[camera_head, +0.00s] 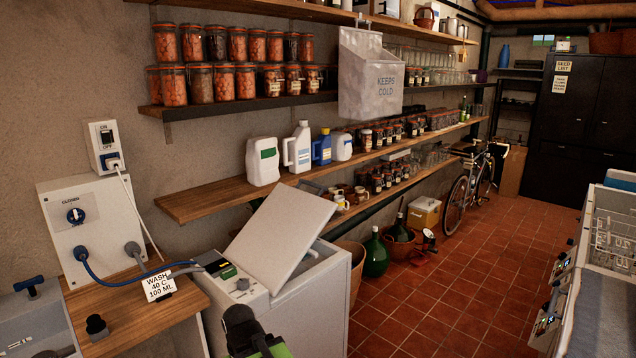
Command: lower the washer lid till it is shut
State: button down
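The washer (318,308) is a white top-loading machine at the lower middle, with a control panel on its near left end. Its pale lid (283,230) stands raised and tilted above the top, with part of the opening showing beneath it. My gripper (246,335) shows at the bottom edge as a dark shape with a green part, in front of the washer's near side. It appears apart from the lid. Its fingertips cannot be made out, so I cannot tell whether it is open or shut.
A wooden counter (135,315) with a wash card (158,286) adjoins the washer on the left. A shelf (225,197) with white bottles runs behind the lid. A basket (356,262) and green demijohn (376,256) stand beyond the washer. The tiled floor (430,300) at right is clear.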

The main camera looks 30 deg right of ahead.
aim_at(272, 244)
jog(key=i, duration=0.85)
